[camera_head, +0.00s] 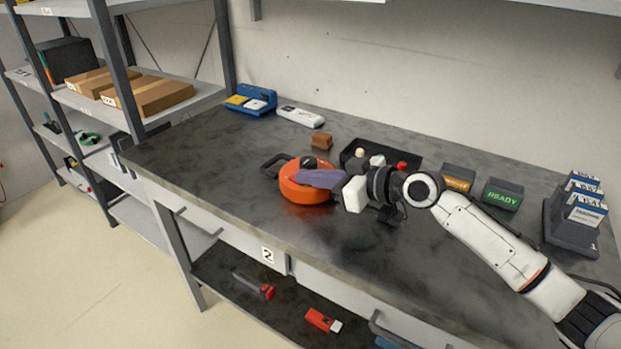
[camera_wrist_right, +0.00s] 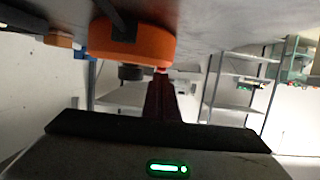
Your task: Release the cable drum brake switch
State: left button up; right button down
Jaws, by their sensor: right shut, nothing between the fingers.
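The orange cable drum (camera_head: 303,193) lies on the grey workbench, with a dark handle at its left and a dark part on top. In the right wrist view the drum (camera_wrist_right: 130,42) shows at the top, with a small dark knob (camera_wrist_right: 131,72) at its face. I cannot tell for sure which part is the brake switch. My right gripper (camera_head: 302,177) is shut and empty, its fingers reaching over the drum's top from the right and hiding part of it. In its wrist view, the shut fingers (camera_wrist_right: 160,92) are close beside the drum and knob. My left gripper is out of view.
Behind the drum are a brown block (camera_head: 321,141) and a black tray (camera_head: 405,151) with small items. A green READY box (camera_head: 502,194) and a card rack (camera_head: 572,232) stand at right. Blue (camera_head: 252,99) and white (camera_head: 300,117) devices sit at back left. The bench's front left is clear.

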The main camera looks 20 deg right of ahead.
notch_tip(320, 180, up, 5)
jog(key=p, duration=0.4)
jog(key=s+d+b, duration=0.4)
jog(key=s+d, duration=0.2)
jog(key=s, duration=0.2)
jog(key=shift+s, duration=0.2)
jog(key=shift+d+r, duration=0.1)
jog(key=shift+s, duration=0.1)
